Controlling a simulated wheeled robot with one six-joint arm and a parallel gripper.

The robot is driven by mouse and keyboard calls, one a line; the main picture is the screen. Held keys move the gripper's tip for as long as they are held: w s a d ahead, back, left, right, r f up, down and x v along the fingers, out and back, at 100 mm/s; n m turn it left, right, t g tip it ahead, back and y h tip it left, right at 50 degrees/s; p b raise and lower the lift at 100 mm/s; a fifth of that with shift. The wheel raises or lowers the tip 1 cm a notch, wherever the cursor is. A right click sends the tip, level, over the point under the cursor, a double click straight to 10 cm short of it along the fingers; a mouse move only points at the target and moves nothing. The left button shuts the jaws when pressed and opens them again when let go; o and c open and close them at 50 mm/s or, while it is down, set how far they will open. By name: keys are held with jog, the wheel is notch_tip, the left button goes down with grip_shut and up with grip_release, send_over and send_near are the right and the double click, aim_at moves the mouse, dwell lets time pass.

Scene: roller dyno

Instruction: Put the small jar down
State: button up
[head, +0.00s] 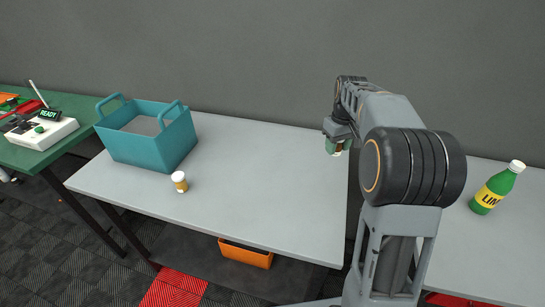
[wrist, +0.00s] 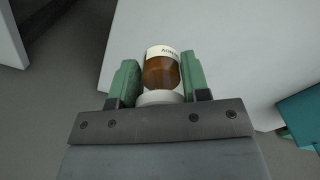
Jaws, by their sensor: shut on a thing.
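My gripper (wrist: 160,82) is shut on a small amber jar (wrist: 162,73) with a white label and a white end towards the palm, its green fingers on either side. In the head view my gripper (head: 338,147) is at the far right end of the grey table (head: 255,190), partly hidden by my arm. Only a sliver of the held jar shows there. In the wrist view the pale tabletop (wrist: 225,45) lies beyond the jar; I cannot tell whether the jar touches it.
A teal basket (head: 150,150) and another small white-capped jar (head: 180,182) stand at the table's left. A green bottle (head: 495,190) stands on a second table at right, across a gap. An orange bin (head: 245,256) is below. The table's middle is clear.

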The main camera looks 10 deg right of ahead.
jog(key=w+a+f, duration=0.4)
jog(key=a, duration=0.3)
jog(key=p, duration=0.1)
send_over(293, 171)
jog(key=f, duration=0.4)
jog(key=shift+s+d+f, duration=0.15)
jog(key=shift+d+f, duration=0.1)
jog(key=shift+d, duration=0.15)
jog(key=shift+w+a+f, duration=0.2)
jog(key=shift+a+f, duration=0.15)
jog(key=shift+f, duration=1.75)
jog(key=shift+f, duration=0.2)
jog(key=o, duration=0.9)
jog(key=shift+o, duration=0.2)
